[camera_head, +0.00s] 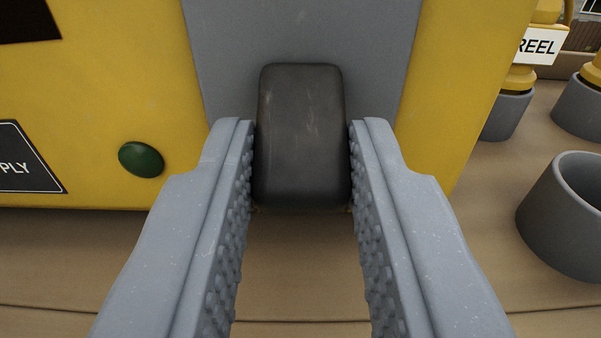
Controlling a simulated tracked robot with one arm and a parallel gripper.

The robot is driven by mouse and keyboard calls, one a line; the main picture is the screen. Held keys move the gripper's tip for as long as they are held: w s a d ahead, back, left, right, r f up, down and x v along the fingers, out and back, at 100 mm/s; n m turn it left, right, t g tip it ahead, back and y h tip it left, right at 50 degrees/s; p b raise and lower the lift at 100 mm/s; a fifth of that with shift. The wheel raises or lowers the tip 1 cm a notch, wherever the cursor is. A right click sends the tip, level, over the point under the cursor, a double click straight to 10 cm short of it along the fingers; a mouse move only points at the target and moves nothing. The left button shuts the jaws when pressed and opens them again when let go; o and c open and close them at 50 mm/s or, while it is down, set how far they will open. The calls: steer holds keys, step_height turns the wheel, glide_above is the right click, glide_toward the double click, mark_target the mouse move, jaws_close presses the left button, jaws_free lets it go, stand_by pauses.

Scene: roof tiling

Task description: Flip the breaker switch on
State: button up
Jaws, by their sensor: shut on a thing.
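The breaker switch is a dark, scuffed, rounded handle (301,132) in the middle of the head camera view. It stands in front of a grey panel (301,30) on a yellow box (120,80). My gripper (301,165) has one grey finger on each side of the handle, and the jaws are closed on its lower part.
A dark green round button or lamp (141,159) sits on the box at left, beside a black label ending in "PLY" (25,160). Grey cylindrical cups (570,215) and a yellow post with a "REEL" sign (537,46) stand at right on the tan surface (300,285).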

mark_target(303, 91)
step_height(303, 91, up, 2)
steer(key=g+p, duration=0.2)
steer(key=p, duration=0.1)
steer(key=shift+p, duration=0.35)
steer(key=g+p, duration=0.1)
steer(key=r+g+p, duration=0.1)
steer(key=p, duration=0.1)
steer(key=shift+g, duration=0.4)
steer(key=g+p, duration=0.1)
steer(key=r+g+p, duration=0.1)
steer(key=g+p, duration=0.1)
steer(key=shift+w+p, duration=0.3)
steer(key=shift+w+r+g+p, duration=0.15)
steer(key=shift+r+g+p, duration=0.05)
steer(key=shift+g+p, duration=0.45)
steer(key=shift+w+r+g+p, duration=0.1)
steer(key=shift+r+g+p, duration=0.05)
steer(key=shift+g+p, duration=0.45)
steer(key=shift+w+g+p, duration=0.15)
steer(key=shift+g+p, duration=0.3)
steer(key=shift+p, duration=0.05)
steer(key=o, duration=1)
